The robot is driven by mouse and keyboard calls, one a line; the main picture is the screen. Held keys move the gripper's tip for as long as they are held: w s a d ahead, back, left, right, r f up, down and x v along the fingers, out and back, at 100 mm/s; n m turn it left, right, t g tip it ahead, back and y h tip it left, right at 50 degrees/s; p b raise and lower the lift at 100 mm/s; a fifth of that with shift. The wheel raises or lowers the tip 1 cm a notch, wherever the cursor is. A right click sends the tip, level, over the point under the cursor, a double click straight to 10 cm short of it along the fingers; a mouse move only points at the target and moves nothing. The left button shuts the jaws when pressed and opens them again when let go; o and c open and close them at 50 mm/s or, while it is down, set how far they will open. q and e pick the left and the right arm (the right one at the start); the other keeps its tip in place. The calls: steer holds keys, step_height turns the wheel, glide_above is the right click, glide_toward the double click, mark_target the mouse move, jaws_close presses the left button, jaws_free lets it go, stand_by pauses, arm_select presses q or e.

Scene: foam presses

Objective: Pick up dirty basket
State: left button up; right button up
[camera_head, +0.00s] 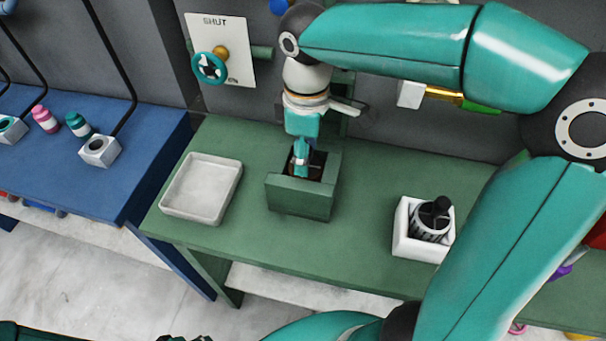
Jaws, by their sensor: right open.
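My right gripper (302,165) points down into a green open-topped box (300,198) on the green bench. Its jaws are open, and its fingertips are inside or just over the box opening. Something dark brown shows in the box around the fingers, but I cannot tell what it is. I cannot make out a dirty basket for certain.
A shallow pale tray (183,213) lies on the green bench (365,245), left of the box. A wall panel marked SHUT with a teal wheel (209,68) is behind. A blue table (95,172) at left holds small bottles. My right arm crosses the right side.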

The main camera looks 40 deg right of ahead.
jaws_close()
steer(key=shift+r, duration=0.1)
stand_by(0.4)
